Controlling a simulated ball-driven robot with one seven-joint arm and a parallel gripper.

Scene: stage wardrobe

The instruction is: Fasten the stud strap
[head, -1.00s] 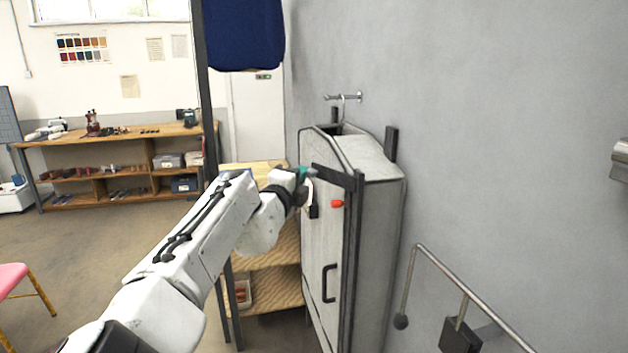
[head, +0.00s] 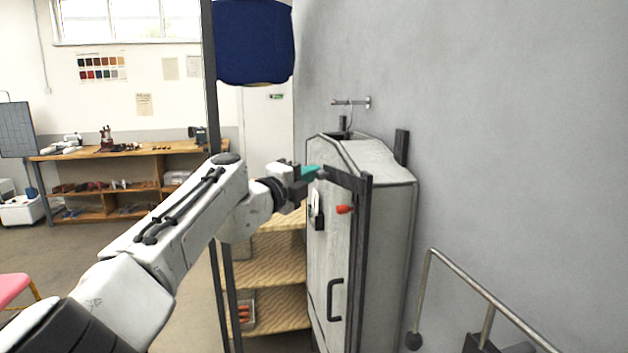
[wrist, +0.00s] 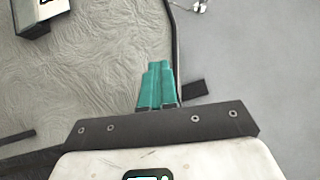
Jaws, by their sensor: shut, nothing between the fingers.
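A tall grey case (head: 388,225) with dark edging stands against the grey wall. A short dark strap (head: 343,178) crosses near its upper front edge; its fastening state is not clear. A small red-tipped piece (head: 344,209) sticks out just below the strap. My gripper (head: 310,172) has teal fingers, close together and empty, beside the strap's left end; I cannot tell whether they touch it. In the wrist view the teal fingers (wrist: 160,85) lie over the wrinkled grey surface, with a dark piece (wrist: 195,90) just to their right. No stud is clearly visible.
A dark handle (head: 333,300) sits low on the case front, and a black block with a pale loop (head: 318,212) hangs above it. A wall hook (head: 352,102) is above the case. Wooden shelves (head: 275,268) stand left of it. A metal rail (head: 480,290) is at right.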

